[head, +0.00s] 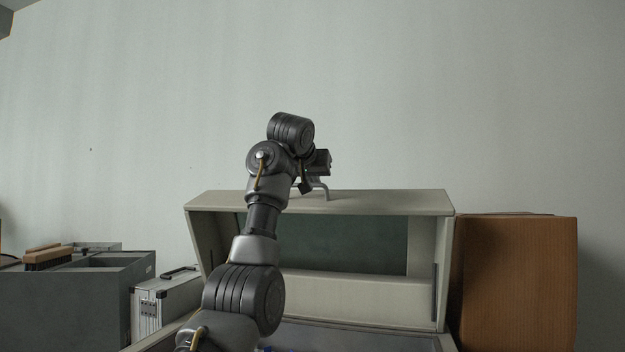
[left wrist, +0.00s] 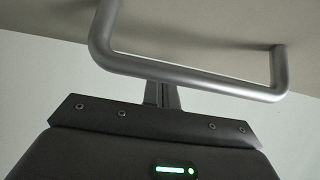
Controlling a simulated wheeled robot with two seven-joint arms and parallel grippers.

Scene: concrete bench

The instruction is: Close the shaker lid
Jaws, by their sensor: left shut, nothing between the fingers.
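The shaker's pale grey lid (head: 390,203), with a dark green window (head: 360,243), stands raised over the shaker body, and the tray area shows below it. A bent metal handle (head: 326,190) sits on the lid's top edge; it also crosses the left wrist view (left wrist: 200,76). My left gripper (head: 322,162) is by the handle, its hand partly hidden by my arm. In the left wrist view its fingers (left wrist: 162,96) are together and empty, and the handle bar passes in front of their tips. Whether they touch the bar I cannot tell. My right gripper is not in view.
A brown cardboard box (head: 520,285) stands close to the shaker's right side. At the left are a silver case (head: 165,305), a grey bin (head: 70,300) and a brush (head: 48,257). The space above the lid is clear up to the plain wall.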

